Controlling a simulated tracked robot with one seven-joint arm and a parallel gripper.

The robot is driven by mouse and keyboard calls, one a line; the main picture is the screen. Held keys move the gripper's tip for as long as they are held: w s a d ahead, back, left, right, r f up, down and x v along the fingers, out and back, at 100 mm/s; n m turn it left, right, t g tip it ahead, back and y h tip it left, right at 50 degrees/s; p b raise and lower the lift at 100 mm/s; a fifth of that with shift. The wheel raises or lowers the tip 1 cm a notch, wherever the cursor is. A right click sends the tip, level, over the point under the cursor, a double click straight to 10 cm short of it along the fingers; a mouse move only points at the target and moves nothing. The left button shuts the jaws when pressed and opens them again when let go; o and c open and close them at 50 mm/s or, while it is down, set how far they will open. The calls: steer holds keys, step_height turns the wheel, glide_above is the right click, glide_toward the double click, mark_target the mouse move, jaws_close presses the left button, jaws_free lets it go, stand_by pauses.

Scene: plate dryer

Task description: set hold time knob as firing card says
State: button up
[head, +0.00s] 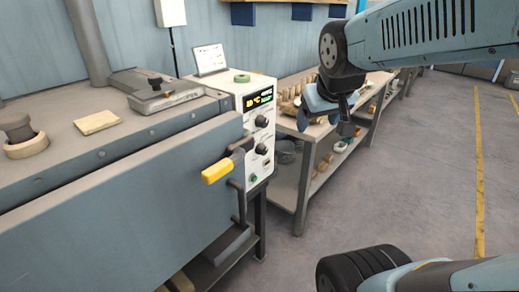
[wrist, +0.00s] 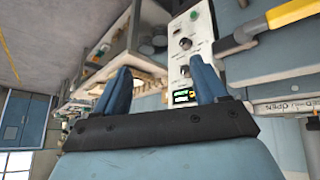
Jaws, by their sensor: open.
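The white control panel (head: 259,133) is on the right end of the grey dryer and carries a lit display (head: 259,98). Below the display are an upper dark knob (head: 262,121) and a lower dark knob (head: 262,149). Their labels and pointer settings are too small to read, so I cannot tell which is hold time. A white card (head: 211,58) stands tilted on top of the panel box; its writing is unreadable. My gripper (head: 332,108) is open and empty, right of the panel and apart from it. In the wrist view the panel (wrist: 203,45) shows upside down beyond my fingers (wrist: 161,86).
A yellow-ended handle (head: 217,171) sticks out from the dryer's front, left of the panel. A green ring (head: 242,78) lies on the panel box. A wooden workbench (head: 300,128) with several small items stands behind my gripper. The floor at right is clear.

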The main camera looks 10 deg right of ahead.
steer(key=w+d+f+n+t, duration=0.1)
steer(key=w+d+f+n, duration=0.2)
steer(key=w, duration=0.4)
steer(key=w+d+f+t, duration=0.2)
steer(key=w+f, duration=0.3)
steer(key=w, duration=0.1)
steer(key=w+d+f+n+t, duration=0.1)
steer(key=w+d+f+n, duration=0.2)
steer(key=w, duration=0.4)
steer(key=n+t+y, duration=0.2)
steer(key=y, duration=0.6)
glide_toward(266, 152)
steer(key=d, duration=0.5)
steer(key=s+a+f+m+t+y, duration=0.1)
steer(key=s+f+t+y, duration=0.1)
steer(key=s+f+y, duration=0.15)
steer(key=x, duration=1.3)
steer(key=shift+w+a+r, duration=0.2)
steer(key=shift+a+r, duration=0.1)
steer(key=shift+a, duration=0.1)
